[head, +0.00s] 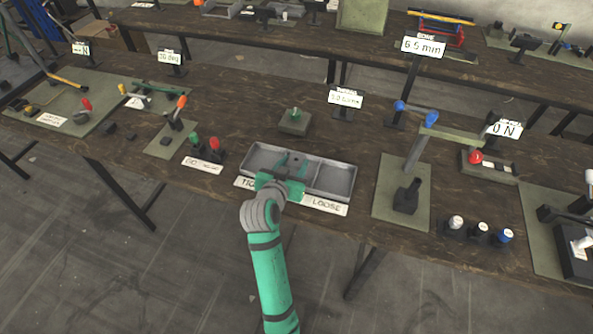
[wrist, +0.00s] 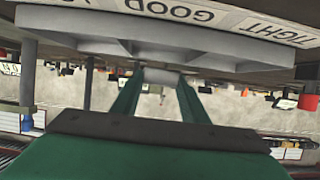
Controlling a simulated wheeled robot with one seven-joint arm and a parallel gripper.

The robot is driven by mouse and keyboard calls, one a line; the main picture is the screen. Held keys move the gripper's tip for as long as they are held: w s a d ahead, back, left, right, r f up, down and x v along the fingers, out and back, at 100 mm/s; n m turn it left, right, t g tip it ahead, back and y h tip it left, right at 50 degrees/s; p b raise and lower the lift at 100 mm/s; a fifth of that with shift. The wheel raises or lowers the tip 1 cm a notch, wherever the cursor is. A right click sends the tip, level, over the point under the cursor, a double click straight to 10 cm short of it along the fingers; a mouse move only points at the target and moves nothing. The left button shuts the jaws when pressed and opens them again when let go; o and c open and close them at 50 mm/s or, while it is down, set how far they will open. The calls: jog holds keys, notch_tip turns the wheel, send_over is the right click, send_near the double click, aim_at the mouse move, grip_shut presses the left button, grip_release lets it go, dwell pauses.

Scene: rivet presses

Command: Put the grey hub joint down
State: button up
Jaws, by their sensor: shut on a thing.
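My gripper (head: 292,160) is green and reaches over the grey sorting tray (head: 338,195) in the head view. In the wrist view, its fingers (wrist: 160,80) are closed around a small light-grey piece, the grey hub joint (wrist: 162,76), of which only a part shows between the fingertips. The tray (wrist: 200,38) fills the upper part of that upside-down view, close to the held joint. I cannot tell whether the joint touches the tray. In the head view the arm and fingers hide much of the tray's left and middle part; its right compartment looks empty.
A label strip (head: 325,204) along the tray's front reads TIGHT and LOOSE, with its middle hidden. A green block fixture (head: 294,122) stands behind the tray. Red and green buttons (head: 205,145) are to the left, and a lever press (head: 408,190) is to the right.

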jog(key=shift+w+d+f, duration=0.3)
jog(key=shift+w+f, duration=0.05)
jog(key=shift+f, duration=0.15)
jog(key=shift+w+d+f, duration=0.1)
jog(key=shift+w+f, duration=0.05)
jog(key=shift+f, duration=1.6)
jog(key=shift+f, duration=0.1)
jog(key=o, duration=1.1)
jog(key=shift+c, duration=0.2)
jog(key=v, duration=1.2)
